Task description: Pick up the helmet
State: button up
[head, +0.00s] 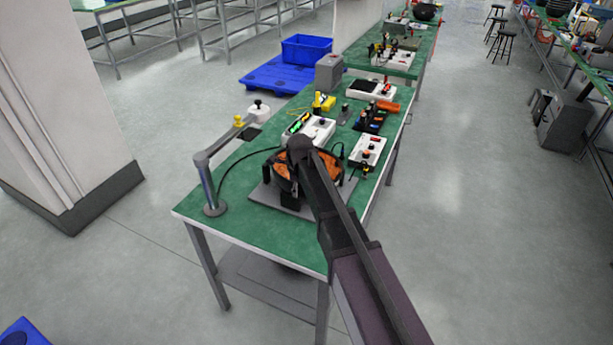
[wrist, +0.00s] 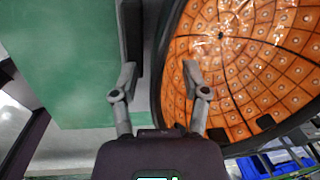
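The helmet (head: 283,170) is an orange and black shell on a grey plate (head: 262,196) on the green workbench. My arm's end covers part of it in the head view. In the wrist view the helmet (wrist: 255,70) fills the right side, an orange curved surface with rows of metallic dots and a thick dark rim. My gripper (wrist: 160,75) is open, its fingers apart. The dark rim runs between them, with the right finger in front of the orange surface and the left finger over the green bench side. I cannot tell whether either finger touches it.
A grey post with a jointed arm (head: 209,185) stands at the bench's left front. White control boxes (head: 368,151), an orange block (head: 388,106) and a grey box (head: 329,72) stand behind and right. A black cable (head: 235,165) curves left. The front bench corner is clear.

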grip_shut()
jog(key=shift+r, duration=0.1)
notch_tip(320, 180, up, 10)
jog(key=p, duration=1)
dwell(0.7)
